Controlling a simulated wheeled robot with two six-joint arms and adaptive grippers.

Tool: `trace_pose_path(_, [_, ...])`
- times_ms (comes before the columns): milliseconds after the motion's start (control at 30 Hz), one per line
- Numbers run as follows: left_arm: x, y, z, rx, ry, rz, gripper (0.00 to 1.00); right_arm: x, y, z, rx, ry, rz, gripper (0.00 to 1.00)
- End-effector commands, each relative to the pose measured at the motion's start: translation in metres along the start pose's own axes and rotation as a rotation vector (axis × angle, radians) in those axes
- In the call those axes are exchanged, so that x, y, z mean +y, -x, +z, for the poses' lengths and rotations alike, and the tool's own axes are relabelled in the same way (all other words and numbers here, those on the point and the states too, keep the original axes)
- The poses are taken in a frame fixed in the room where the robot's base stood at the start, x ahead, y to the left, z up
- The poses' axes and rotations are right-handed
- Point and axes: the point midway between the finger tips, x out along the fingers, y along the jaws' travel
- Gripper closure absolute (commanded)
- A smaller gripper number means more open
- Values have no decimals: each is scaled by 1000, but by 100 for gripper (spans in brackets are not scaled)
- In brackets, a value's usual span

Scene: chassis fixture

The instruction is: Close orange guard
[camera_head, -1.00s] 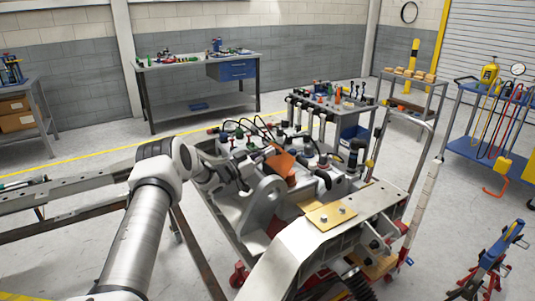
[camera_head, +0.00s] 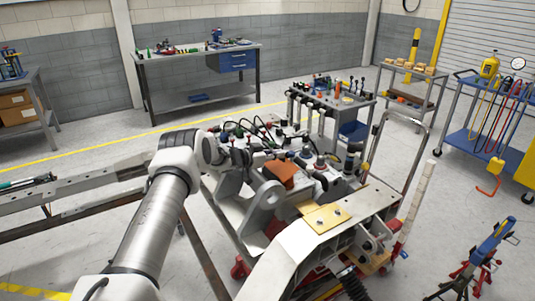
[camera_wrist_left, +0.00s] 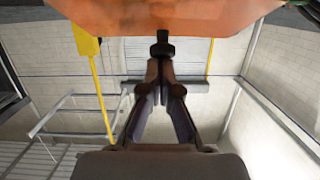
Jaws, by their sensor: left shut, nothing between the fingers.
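The orange guard (camera_head: 284,174) sits on the cluttered chassis fixture in the middle of the head view, looking low and box-like. My left gripper (camera_head: 262,158) is at its far left side, dark against the other fixture parts. In the left wrist view, the orange guard (camera_wrist_left: 165,14) fills the top edge as a broad orange surface. The left gripper (camera_wrist_left: 162,62) is shut and empty there, its fingertips close to the guard's edge by a dark round knob (camera_wrist_left: 162,46). I cannot tell whether they touch. My right gripper is not in view.
A grey bracket with a hole (camera_head: 262,202) and a yellow plate (camera_head: 326,217) stand in front of the guard. Black hoses and fittings crowd behind it. A tool cart (camera_head: 330,104) stands behind the fixture.

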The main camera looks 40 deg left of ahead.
Motion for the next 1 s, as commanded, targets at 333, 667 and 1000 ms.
trace_pose_path(333, [1, -13, 7, -134, -3, 3, 100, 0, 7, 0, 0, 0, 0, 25])
trace_pose_path(667, [0, -20, 11, -131, -3, 3, 100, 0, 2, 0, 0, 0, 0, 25])
trace_pose_path(1000, [1, -21, 11, -131, -2, 3, 100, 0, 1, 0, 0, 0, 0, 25])
